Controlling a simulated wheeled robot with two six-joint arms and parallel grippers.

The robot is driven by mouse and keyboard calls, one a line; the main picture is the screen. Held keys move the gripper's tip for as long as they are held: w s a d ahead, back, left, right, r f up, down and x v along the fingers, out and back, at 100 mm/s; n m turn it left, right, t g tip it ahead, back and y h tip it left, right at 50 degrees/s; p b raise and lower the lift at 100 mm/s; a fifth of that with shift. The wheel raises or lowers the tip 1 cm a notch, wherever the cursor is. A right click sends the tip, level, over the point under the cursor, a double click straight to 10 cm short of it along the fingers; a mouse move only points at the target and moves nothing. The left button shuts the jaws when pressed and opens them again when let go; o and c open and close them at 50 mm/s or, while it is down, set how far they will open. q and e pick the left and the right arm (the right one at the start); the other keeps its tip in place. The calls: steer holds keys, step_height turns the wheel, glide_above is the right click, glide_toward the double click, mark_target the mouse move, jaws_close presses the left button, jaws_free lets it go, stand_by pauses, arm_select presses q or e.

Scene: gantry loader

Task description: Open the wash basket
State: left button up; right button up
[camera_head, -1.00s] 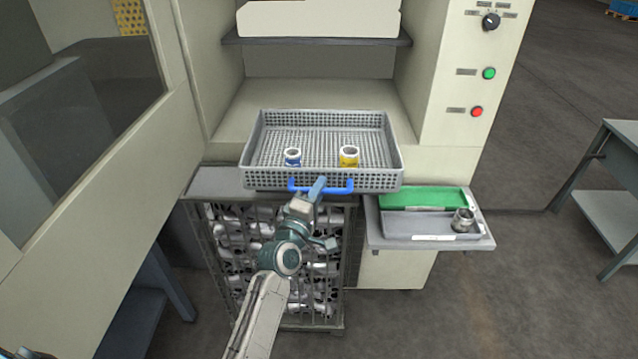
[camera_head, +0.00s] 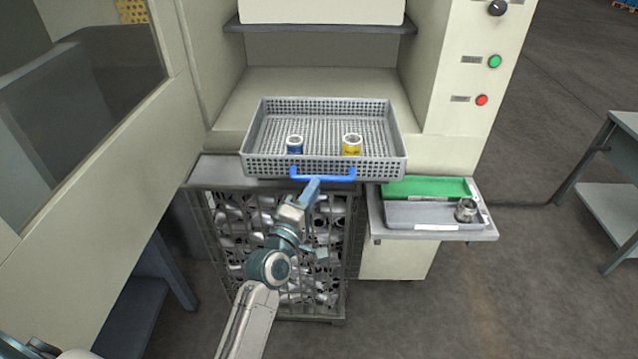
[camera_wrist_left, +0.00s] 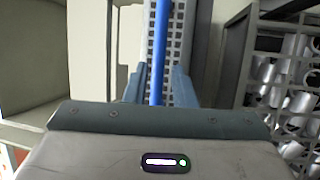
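The wash basket (camera_head: 262,165) is a grey perforated tray with a blue handle (camera_head: 335,176) on its front. It sits out at the front of the machine opening, above a mesh-sided cart. A blue-banded ring part (camera_head: 294,145) and a yellow-banded one (camera_head: 352,145) stand inside. My left gripper (camera_head: 312,184) is at the handle's lower side, left of its middle. In the left wrist view the blue handle (camera_wrist_left: 160,45) runs between the two parted fingers (camera_wrist_left: 159,80), with gaps on both sides. My right gripper is out of view.
Below is the mesh cart (camera_head: 352,240) full of metal parts. To the right, a shelf holds a green tray (camera_head: 425,187) and a grey tray (camera_head: 410,214) with a metal ring (camera_head: 466,210). A control panel has green and red buttons. A grey table (camera_head: 610,195) stands far right.

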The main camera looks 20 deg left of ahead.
arm_select(q)
steer(key=b+v, duration=0.1)
steer(key=v, duration=0.4)
steer(key=shift+s, duration=0.4)
steer(key=shift+f, duration=0.1)
steer(key=s+a+f+m+g+y, duration=0.1)
steer(key=s+f+m+g, duration=0.2)
steer(key=f, duration=1.1)
steer(key=s+a+f+m+g, duration=0.1)
steer(key=s+f+m+g, duration=0.15)
steer(key=f, duration=1.25)
steer(key=s+a+f+m+g+y, duration=0.15)
steer(key=s+f+g, duration=0.25)
steer(key=f, duration=1)
steer(key=s+a+f+m+g, duration=0.3)
steer(key=s+f+m+g, duration=0.15)
steer(key=s+f, duration=1.05)
steer(key=s+a+f+m+g, duration=0.2)
steer(key=s+f, duration=0.2)
steer(key=s, duration=0.7)
steer(key=s+a+f+m+g, duration=0.2)
steer(key=s+f, duration=0.2)
steer(key=s, duration=0.7)
steer(key=shift+f+m+g+y, duration=0.3)
steer(key=shift+f+m+y, duration=0.05)
steer(key=shift+f, duration=0.05)
steer(key=shift+w, duration=0.1)
